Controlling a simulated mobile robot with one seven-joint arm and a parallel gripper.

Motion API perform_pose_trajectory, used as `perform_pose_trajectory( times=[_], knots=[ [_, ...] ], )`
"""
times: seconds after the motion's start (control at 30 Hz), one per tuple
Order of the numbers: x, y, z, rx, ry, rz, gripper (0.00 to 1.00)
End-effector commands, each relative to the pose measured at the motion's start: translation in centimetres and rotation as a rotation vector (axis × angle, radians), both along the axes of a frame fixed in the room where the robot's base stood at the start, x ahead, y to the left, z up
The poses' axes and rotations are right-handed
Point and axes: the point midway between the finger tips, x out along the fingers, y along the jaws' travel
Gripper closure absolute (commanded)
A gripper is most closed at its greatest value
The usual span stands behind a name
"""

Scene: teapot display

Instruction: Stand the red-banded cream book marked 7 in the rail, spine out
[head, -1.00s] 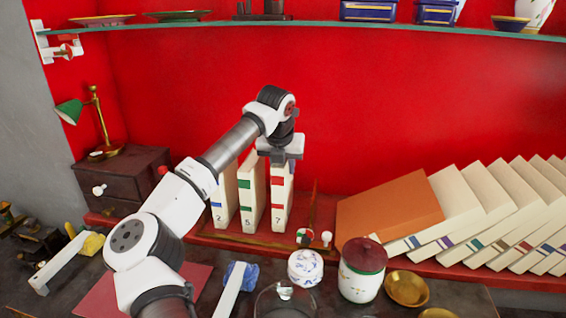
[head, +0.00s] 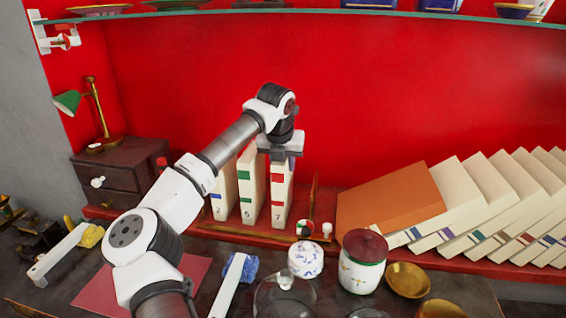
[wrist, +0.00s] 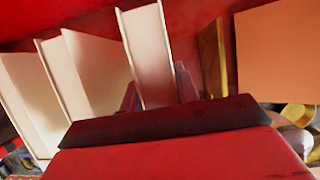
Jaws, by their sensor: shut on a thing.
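The cream book marked 7 (head: 281,197), with red bands on its spine, stands upright in the rail (head: 255,237), spine facing out toward me. My gripper (head: 281,158) is above it, shut on its top end. In the wrist view the book (wrist: 147,50) shows between the two fingers (wrist: 157,90). To its left stand the green-banded book marked 5 (head: 250,190) and the blue-banded book marked 2 (head: 222,195). The rail's upright brass end (head: 314,200) is to the right of book 7, with a gap between. Whether the book's foot touches the rail floor I cannot tell.
An orange book (head: 392,205) and several cream books lean at the right. A white jar with a dark red lid (head: 362,262), a patterned pot (head: 305,260) and brass bowls (head: 408,279) stand in front. A glass shelf (head: 300,14) runs above.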

Motion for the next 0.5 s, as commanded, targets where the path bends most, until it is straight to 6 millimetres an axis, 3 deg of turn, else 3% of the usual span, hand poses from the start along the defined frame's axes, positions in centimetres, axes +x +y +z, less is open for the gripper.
perform_pose_trajectory(
  times=[0.2,0.23,0.4,0.5],
  knots=[
    [0.01,0.00,-0.21,-0.001,-0.003,0.000,1.00],
    [0.01,-0.01,-0.16,-0.001,-0.003,0.000,0.67],
    [0.00,0.00,-0.19,0.000,-0.002,0.000,0.44],
    [0.00,0.00,-0.24,0.000,-0.001,0.000,0.44]
  ],
)
